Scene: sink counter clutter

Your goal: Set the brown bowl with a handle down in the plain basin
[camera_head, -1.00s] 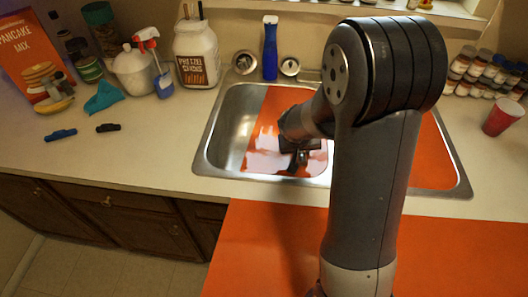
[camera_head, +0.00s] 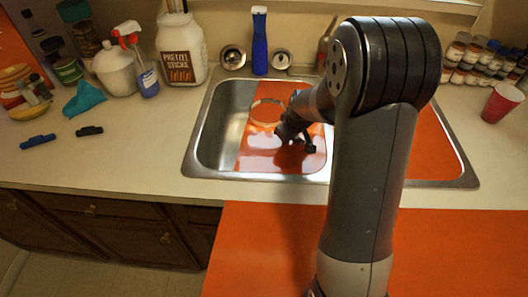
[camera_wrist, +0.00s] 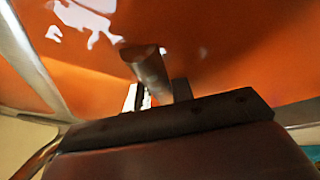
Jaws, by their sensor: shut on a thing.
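My gripper (camera_head: 308,144) is low over the left basin (camera_head: 209,140) of the metal sink, at the end of my bent arm. In the wrist view, my gripper (camera_wrist: 158,98) is shut on a short grey-brown rod with a rounded end, which looks like the handle of the brown bowl (camera_wrist: 146,66). The bowl's body cannot be made out clearly in either view. The basin shows a bare metal left side and a glossy orange area with white patches. A thin pale ring (camera_head: 267,111) shows on the orange area, left of my gripper; I cannot tell what it is.
Behind the sink stand a blue bottle (camera_head: 260,42) and a pretzel jar (camera_head: 182,50). A red cup (camera_head: 502,103) and spice jars stand right. My arm hides the sink's middle.

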